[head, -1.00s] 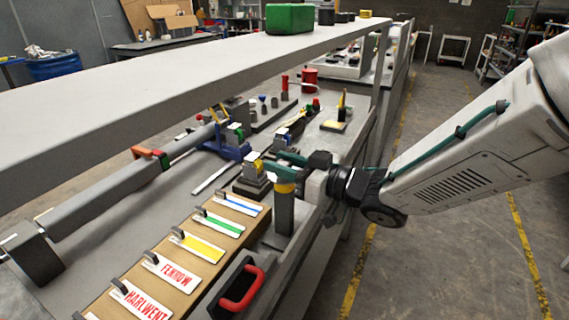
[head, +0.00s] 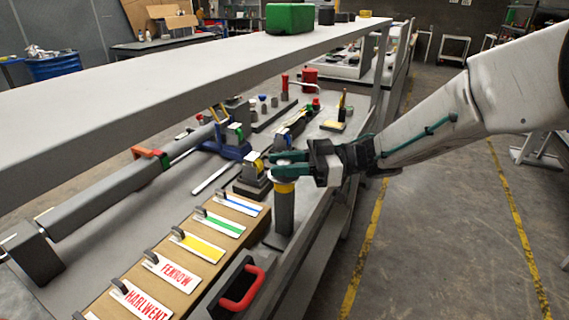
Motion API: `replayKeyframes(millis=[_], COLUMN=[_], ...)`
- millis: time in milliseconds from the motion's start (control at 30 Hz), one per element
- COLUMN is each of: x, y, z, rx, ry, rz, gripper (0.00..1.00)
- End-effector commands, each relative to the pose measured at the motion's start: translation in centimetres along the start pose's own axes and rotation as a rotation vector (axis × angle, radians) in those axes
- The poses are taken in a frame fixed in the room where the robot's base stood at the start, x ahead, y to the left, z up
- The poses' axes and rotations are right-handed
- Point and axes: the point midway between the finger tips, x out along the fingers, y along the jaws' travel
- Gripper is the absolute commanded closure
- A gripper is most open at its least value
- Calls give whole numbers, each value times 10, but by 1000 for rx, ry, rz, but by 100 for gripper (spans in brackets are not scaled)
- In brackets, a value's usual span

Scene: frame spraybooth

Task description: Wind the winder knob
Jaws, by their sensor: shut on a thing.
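A grey upright post (head: 284,212) with a yellow collar (head: 284,187) stands near the bench's front edge. My gripper (head: 276,164) reaches in from the right with its teal fingers level, at the top of this post. The fingers are shut on the winder knob, which they mostly hide. I cannot make out the knob's shape or how far it has turned. A small dark stand with a yellow part (head: 254,170) is just left of the fingertips.
A cardboard-coloured box with labelled cards (head: 190,250) and a red-handled case (head: 240,290) lie in front. A long grey beam (head: 110,195) lies to the left. A grey shelf (head: 180,75) runs overhead, with a green box (head: 290,18) on it.

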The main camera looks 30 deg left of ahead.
Motion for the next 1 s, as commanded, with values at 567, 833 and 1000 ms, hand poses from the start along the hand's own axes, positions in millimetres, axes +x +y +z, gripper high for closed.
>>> replayKeyframes(millis=[567,833,1000], x=[0,0,1], y=[1,1,0], z=[0,-1,0], rx=[-1,-2,-1], ry=[1,1,1], rz=[-92,-91,-92], gripper=[92,51,51])
